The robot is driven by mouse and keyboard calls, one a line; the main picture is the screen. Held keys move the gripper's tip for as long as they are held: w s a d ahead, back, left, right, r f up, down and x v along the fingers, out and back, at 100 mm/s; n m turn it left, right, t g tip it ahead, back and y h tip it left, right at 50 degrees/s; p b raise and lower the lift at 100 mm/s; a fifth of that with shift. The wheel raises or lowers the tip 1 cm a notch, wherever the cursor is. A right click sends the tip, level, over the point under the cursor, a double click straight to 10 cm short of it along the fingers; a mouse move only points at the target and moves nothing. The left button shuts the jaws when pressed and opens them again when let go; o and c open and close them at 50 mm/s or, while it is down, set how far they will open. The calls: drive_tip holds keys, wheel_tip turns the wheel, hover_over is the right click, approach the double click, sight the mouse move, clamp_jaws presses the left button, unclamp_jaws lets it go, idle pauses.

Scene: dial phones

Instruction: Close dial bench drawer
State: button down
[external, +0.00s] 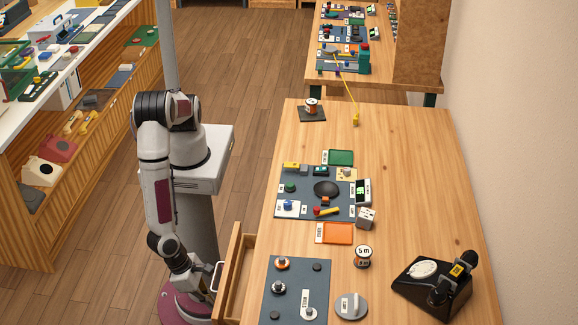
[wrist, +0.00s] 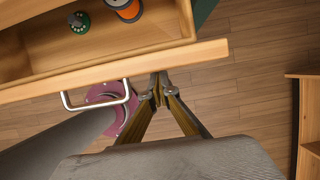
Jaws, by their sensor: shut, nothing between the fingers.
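The wooden bench drawer (external: 238,262) stands open, jutting out from the left side of the bench (external: 405,170). Its front panel (wrist: 190,58) crosses the upper part of the wrist view, with a pale U-shaped handle (wrist: 97,104) on it. The handle (external: 215,277) also shows in the external view. My gripper (wrist: 158,88) is shut and empty, with its fingertips just at the drawer front, to the right of the handle. I cannot tell whether they touch the panel. In the external view the fingertips are hard to make out beside the drawer.
Inside the drawer lie a green round item (wrist: 79,21) and an orange spool (wrist: 128,10). A black dial phone (external: 436,285), a blue-grey mat (external: 295,285) and several small items sit on the bench. Open floor (external: 240,120) lies left of the bench.

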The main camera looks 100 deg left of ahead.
sight(228, 303)
drive_tip(key=w, duration=1)
drive_tip(key=shift+w, duration=0.25)
drive_tip(key=shift+r, duration=0.1)
drive_tip(key=shift+s, duration=0.65)
drive_tip(key=s, duration=0.3)
drive_tip(key=shift+s, duration=0.25)
drive_tip(key=v, duration=1)
